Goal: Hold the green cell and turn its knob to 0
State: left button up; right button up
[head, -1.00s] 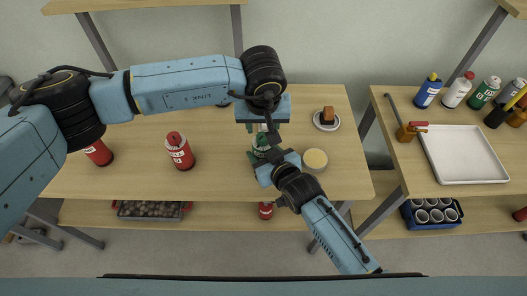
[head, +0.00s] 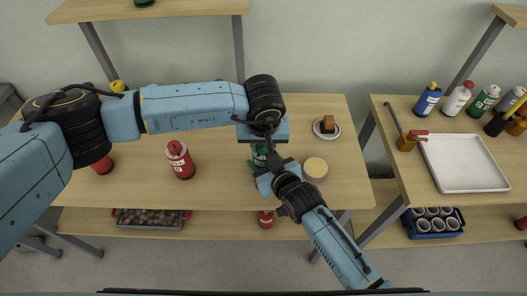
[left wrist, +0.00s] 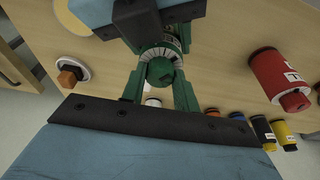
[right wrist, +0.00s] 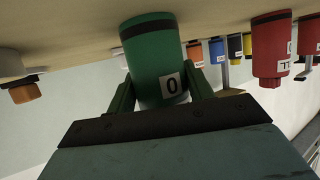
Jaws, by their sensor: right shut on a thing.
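The green cell (right wrist: 152,50) stands out in the right wrist view, with a white label reading 0 on its side. My right gripper (right wrist: 160,88) is shut on its body, one finger on each side. In the left wrist view the cell's green knob (left wrist: 160,70) faces me, with a pale graduated dial (left wrist: 158,50) behind it; I cannot read the setting. My left gripper (left wrist: 158,88) has its green fingers on either side of the knob and looks open. In the head view the cell (head: 260,156) is mostly hidden by both grippers.
A red cell (head: 180,160) stands on the table to the left. A pale round lid (head: 315,168) and a dish (head: 326,132) with a brown block are close on the right. A white tray (head: 467,188) lies on the side table, with several bottles behind it.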

pick_arm(q)
jog(key=n+y, duration=0.1)
jog(key=n, duration=0.3)
jog(key=shift+d, duration=0.1)
jog(key=n, duration=0.3)
jog(key=shift+w+g+y, duration=0.1)
jog(key=shift+g+y, duration=0.2)
jog(key=o, duration=0.6)
